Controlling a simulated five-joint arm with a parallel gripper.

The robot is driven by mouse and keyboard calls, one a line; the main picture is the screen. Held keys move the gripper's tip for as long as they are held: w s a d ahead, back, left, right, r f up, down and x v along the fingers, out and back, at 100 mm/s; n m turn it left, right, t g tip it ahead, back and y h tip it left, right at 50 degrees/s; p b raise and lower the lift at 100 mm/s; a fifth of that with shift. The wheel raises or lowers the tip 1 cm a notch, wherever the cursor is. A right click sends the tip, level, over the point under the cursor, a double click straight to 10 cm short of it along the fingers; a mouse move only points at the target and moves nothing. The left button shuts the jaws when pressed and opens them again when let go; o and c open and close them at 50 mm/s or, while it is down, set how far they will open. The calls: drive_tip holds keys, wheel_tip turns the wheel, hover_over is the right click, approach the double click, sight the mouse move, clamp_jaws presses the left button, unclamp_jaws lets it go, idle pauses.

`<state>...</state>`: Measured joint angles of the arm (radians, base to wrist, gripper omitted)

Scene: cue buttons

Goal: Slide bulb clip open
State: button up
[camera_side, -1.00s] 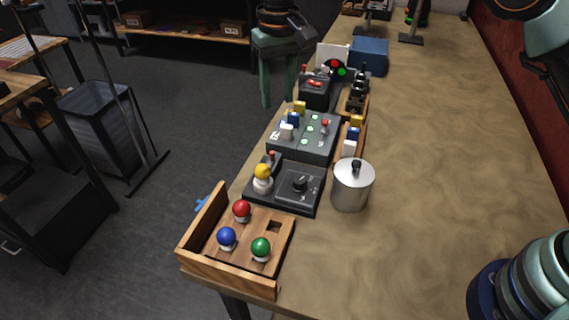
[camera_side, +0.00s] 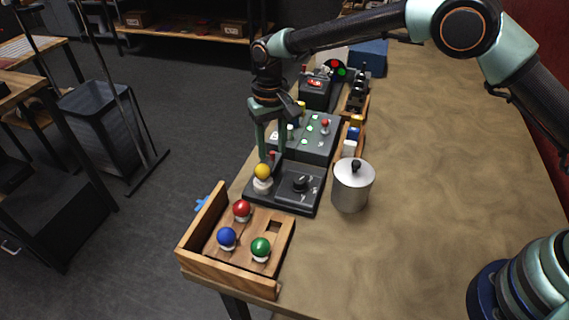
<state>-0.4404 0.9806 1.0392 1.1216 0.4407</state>
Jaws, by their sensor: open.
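A black lamp base (camera_side: 284,205) on the wooden table holds an upright yellow bulb (camera_side: 262,172) in a white socket and has a dark knob (camera_side: 300,184) on its right. A small red-tipped clip (camera_side: 272,156) stands behind the bulb on the base. My gripper (camera_side: 272,152) is open and points down at the back left of the base. Its fingers appear on either side of the red tip in this view. I cannot tell whether they touch it.
A wooden tray (camera_side: 200,264) with red, blue and green bulbs is in front. A metal canister (camera_side: 353,188) stands right of the base. A grey button panel (camera_side: 318,150) is behind my gripper.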

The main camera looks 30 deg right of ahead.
drive_tip(key=shift+f, duration=0.4)
clamp_jaws()
idle(1.2)
